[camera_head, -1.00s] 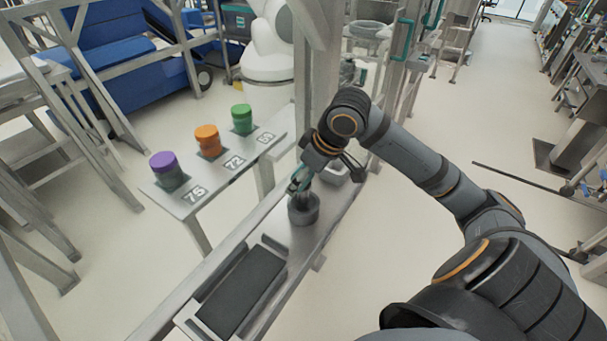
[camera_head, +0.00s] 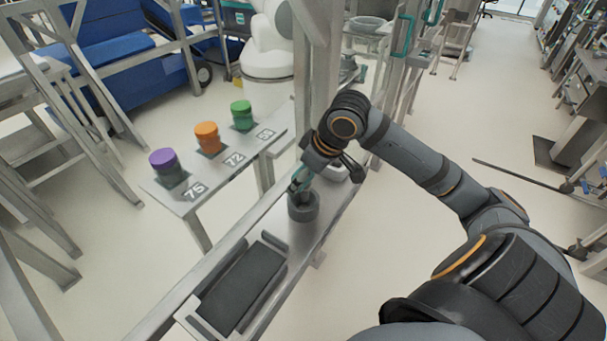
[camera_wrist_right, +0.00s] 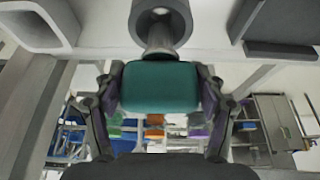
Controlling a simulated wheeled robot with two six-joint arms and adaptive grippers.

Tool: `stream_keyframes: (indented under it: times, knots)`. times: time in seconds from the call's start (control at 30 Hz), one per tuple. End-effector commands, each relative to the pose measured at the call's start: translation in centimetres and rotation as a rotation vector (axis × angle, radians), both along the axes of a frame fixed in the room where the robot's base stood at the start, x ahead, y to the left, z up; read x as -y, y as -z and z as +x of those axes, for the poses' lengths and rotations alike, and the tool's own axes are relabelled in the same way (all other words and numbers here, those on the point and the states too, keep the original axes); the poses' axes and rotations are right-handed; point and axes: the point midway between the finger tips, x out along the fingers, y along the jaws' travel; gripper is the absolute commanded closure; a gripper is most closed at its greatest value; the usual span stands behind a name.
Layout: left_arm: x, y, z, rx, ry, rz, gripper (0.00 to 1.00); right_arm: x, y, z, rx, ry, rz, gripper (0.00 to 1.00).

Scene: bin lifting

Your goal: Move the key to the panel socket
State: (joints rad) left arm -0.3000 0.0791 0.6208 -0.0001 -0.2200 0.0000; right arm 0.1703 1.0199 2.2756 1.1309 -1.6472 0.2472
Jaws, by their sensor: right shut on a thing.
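My right gripper (camera_head: 300,182) points down at a grey round socket (camera_head: 303,208) on the metal bench. In the right wrist view, the right gripper (camera_wrist_right: 157,92) is shut on the teal handle of the key (camera_wrist_right: 160,88), with one finger on each side. The key's metal shaft runs from the handle to the mouth of the grey socket (camera_wrist_right: 142,18). How deep the shaft sits is hard to tell. In the head view the key is mostly hidden by the gripper. My left gripper is not in view.
A side shelf (camera_head: 218,178) holds purple (camera_head: 165,162), orange (camera_head: 207,135) and green (camera_head: 241,112) capped containers beside number labels. A dark rectangular pad (camera_head: 242,288) lies in front on the bench. A light tray (camera_head: 340,173) and an upright metal post (camera_head: 318,80) stand behind the socket.

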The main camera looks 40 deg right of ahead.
Motion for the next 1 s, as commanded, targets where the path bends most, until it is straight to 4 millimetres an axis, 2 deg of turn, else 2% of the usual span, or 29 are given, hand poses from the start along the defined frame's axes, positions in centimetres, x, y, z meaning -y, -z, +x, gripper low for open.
stream_keyframes:
  times: [0.37, 1.0]
  knots:
    - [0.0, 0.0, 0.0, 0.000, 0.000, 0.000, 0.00, 0.0, 0.0, 0.0, 0.001, 0.000, 0.000, 0.75]
    - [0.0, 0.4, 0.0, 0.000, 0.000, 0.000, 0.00, 0.0, 1.5, 0.0, 0.001, 0.000, 0.000, 0.75]
